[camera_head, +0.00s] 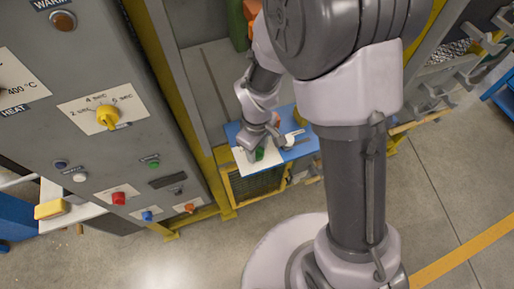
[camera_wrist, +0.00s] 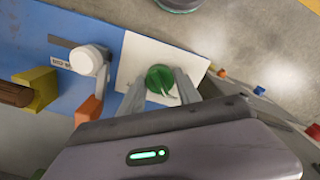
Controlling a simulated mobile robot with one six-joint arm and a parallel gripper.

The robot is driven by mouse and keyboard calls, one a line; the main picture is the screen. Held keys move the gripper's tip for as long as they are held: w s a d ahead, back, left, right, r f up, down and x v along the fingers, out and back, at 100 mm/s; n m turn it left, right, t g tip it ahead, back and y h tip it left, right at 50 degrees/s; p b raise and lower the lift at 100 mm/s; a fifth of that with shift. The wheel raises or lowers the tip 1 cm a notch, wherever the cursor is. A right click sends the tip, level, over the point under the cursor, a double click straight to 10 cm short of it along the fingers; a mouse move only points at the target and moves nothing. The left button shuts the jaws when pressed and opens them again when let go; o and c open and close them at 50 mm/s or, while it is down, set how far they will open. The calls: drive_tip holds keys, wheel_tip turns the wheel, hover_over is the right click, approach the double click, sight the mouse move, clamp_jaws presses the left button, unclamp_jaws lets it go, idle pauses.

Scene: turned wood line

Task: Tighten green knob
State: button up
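The green knob (camera_wrist: 160,79) sits on a white plate (camera_wrist: 132,62) on a blue panel; in the wrist view it lies between the fingertips of my gripper (camera_wrist: 161,84). The fingers stand apart, one on each side of the knob, with a narrow gap seeming to show; whether either touches is hard to tell. In the head view the green knob (camera_head: 259,154) shows just below my gripper (camera_head: 262,143), partly hidden by it.
A white round handle (camera_wrist: 88,59) is beside the plate, with an orange block (camera_wrist: 88,110) and a yellow block (camera_wrist: 38,90) on the panel. A grey control cabinet (camera_head: 110,150) with a yellow dial (camera_head: 108,117) stands at left.

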clamp_jaws()
drive_tip(key=shift+m, duration=0.3)
drive_tip(key=m+b, duration=0.1)
drive_tip(key=m, duration=0.2)
drive_tip(key=shift+m+b, duration=0.3)
drive_tip(key=m+b, duration=0.1)
drive_tip(key=m, duration=0.3)
drive_tip(key=shift+w+m+b, duration=0.1)
drive_tip(key=shift+m+b, duration=0.2)
drive_tip(key=m+b, duration=0.1)
drive_tip(key=m, duration=0.3)
drive_tip(key=shift+m+b, duration=0.3)
drive_tip(key=shift+b, duration=0.05)
drive_tip(key=shift+m+b, duration=0.8)
drive_tip(key=shift+m, duration=1.4)
